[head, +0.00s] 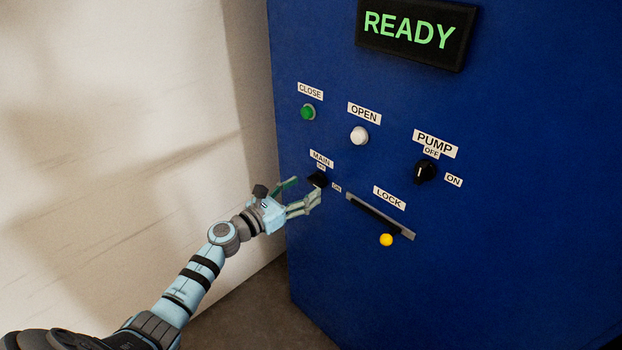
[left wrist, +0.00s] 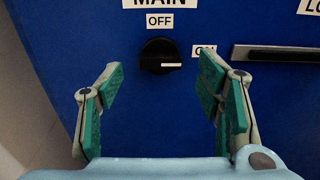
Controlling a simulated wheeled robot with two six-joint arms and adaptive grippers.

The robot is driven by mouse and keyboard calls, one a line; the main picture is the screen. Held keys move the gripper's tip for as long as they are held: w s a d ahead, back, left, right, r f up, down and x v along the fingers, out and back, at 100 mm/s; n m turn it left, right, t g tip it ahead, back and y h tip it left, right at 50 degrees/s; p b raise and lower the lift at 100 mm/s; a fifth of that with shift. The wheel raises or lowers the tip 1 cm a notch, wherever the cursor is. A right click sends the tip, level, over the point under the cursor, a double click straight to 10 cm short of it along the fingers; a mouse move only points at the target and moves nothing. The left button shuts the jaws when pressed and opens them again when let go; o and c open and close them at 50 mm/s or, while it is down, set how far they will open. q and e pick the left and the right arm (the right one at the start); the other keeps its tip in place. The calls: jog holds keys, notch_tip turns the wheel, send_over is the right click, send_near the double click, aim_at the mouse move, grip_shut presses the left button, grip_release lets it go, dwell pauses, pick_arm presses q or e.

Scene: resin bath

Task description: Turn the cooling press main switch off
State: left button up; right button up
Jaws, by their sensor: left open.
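The main switch (head: 318,180) is a black rotary knob on the blue press panel, below a MAIN label. In the left wrist view the knob (left wrist: 160,56) has a white pointer line that points right, toward the ON label (left wrist: 205,51). The OFF label (left wrist: 159,21) sits above the knob. My left gripper (head: 302,193) is open and empty in front of the panel. In the left wrist view its two green-padded fingers (left wrist: 160,80) stand apart on either side below the knob, not closed on it. My right gripper is not in view.
The blue panel also bears a green CLOSE button (head: 308,112), a white OPEN button (head: 359,135), a black PUMP knob (head: 425,171) and a LOCK slot with a yellow ball handle (head: 386,240). A display (head: 415,33) reads READY. A pale wall (head: 120,130) stands left.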

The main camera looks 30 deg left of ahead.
aim_at(313, 184)
pick_arm(q)
jog(key=x, duration=0.3)
jog(key=shift+w+d+f, duration=0.1)
jog(key=shift+w+f, duration=0.05)
jog(key=shift+w, duration=0.25)
jog(key=c, duration=1.2)
jog(key=shift+o, duration=0.2)
